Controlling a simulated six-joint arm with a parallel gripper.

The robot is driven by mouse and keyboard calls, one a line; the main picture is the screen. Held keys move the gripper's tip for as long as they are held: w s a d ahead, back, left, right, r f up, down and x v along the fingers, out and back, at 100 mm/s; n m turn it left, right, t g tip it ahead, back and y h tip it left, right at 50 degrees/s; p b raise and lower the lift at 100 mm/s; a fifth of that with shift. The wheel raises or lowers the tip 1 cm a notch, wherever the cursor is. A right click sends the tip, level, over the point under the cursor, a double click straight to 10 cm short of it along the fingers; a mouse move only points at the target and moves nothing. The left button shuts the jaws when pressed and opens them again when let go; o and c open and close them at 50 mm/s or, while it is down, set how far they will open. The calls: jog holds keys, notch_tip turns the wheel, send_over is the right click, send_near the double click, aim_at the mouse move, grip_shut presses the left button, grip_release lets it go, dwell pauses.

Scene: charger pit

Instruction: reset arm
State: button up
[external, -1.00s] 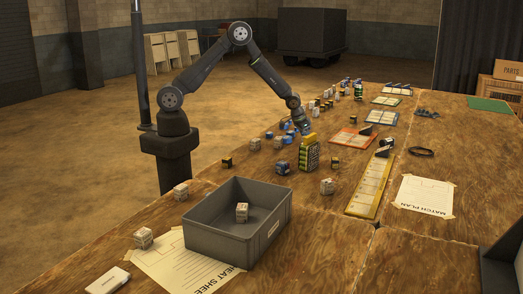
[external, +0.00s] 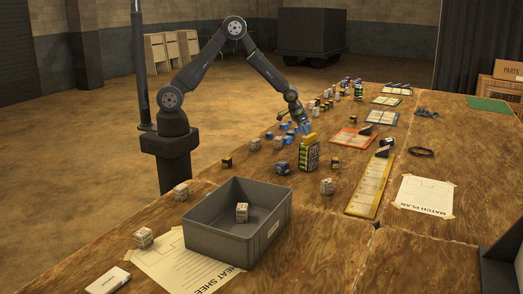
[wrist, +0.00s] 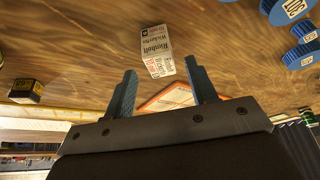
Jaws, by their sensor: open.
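My gripper (external: 305,128) hangs over the left side of the wooden bench (external: 330,240) in the external view, tilted down among small blocks. In the wrist view its two blue-grey fingers (wrist: 162,69) are spread apart with nothing between them. A white printed box (wrist: 157,50) shows just beyond the fingertips, apart from them. A yellow-and-dark pack (external: 310,154) stands upright near the gripper in the external view and partly overlaps its tip there.
A grey bin (external: 212,240) with a white block (external: 242,212) inside stands at the front left. Blue spools (wrist: 285,10) and a dark-yellow block (wrist: 26,91) lie near the gripper. An orange-framed board (external: 353,139) and a yellow strip (external: 369,187) lie to the right.

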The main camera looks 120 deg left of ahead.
jog(key=v, duration=0.8)
jog(key=x, duration=1.2)
jog(key=shift+f, duration=0.25)
notch_tip(320, 180, up, 4)
jog(key=shift+r, duration=0.25)
jog(key=w+d+r, duration=0.1)
jog(key=d+r, duration=0.6)
jog(key=d, duration=0.5)
notch_tip(320, 180, up, 11)
jog(key=w+d+m+t+h, duration=0.1)
jog(key=w+d+m, duration=0.2)
jog(key=w+d, duration=0.4)
jog(key=d, duration=0.3)
jog(key=shift+d+f+m, duration=0.15)
jog(key=shift+d+m, duration=0.25)
